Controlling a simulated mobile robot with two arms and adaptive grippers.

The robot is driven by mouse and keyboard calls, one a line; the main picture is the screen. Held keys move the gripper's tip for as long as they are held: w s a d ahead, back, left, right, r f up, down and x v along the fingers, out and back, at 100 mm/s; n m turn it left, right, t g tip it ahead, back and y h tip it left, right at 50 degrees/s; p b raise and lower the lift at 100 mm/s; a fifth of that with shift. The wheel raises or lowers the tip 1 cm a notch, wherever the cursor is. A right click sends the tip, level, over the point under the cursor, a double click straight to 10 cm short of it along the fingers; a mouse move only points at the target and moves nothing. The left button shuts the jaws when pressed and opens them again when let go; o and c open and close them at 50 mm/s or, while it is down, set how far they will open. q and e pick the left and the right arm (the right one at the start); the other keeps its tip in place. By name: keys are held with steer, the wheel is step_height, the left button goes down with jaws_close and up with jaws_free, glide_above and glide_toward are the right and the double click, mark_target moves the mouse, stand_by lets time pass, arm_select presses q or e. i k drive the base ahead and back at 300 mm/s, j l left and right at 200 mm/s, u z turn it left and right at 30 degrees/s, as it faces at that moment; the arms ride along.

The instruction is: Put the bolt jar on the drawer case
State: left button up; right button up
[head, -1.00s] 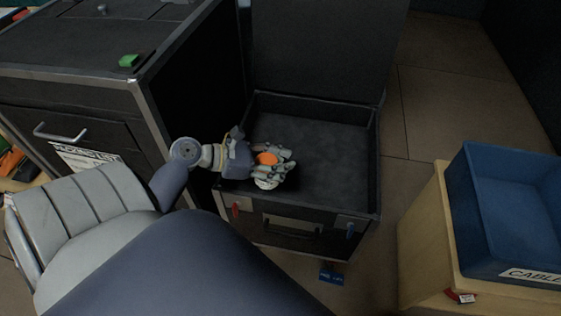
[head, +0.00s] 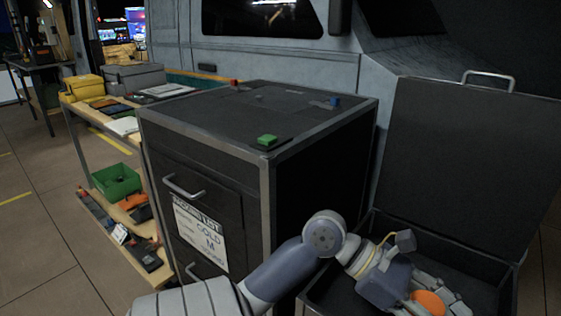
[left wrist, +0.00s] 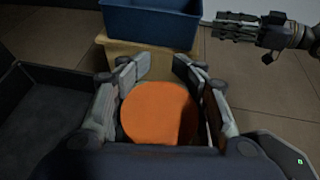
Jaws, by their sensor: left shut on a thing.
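My left gripper (head: 442,306) is shut on the bolt jar, whose round orange lid (head: 428,301) shows between the fingers. In the left wrist view the lid (left wrist: 159,113) fills the space between the fingers; the jar's body is hidden under it. The drawer case (head: 318,171) is a black cabinet with metal edges, left of the gripper, its top higher than the jar. My right gripper (left wrist: 238,26) shows only in the left wrist view, at the upper right, apart from the jar; its opening is unclear.
Small green (head: 267,140), red (head: 234,82) and blue (head: 335,101) pieces sit near the top's edges, with free room between. An open black case with a raised lid (head: 465,165) stands at right. A blue bin (left wrist: 150,25) sits on a wooden box beyond.

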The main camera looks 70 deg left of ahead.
mark_target(227, 117)
steer(key=j+u, duration=0.1)
steer(key=u, duration=0.3)
steer(key=j+u, duration=0.15)
steer(key=u, duration=0.2)
steer(key=j+u, duration=0.1)
steer(key=u, duration=0.3)
steer(key=k+j, duration=0.05)
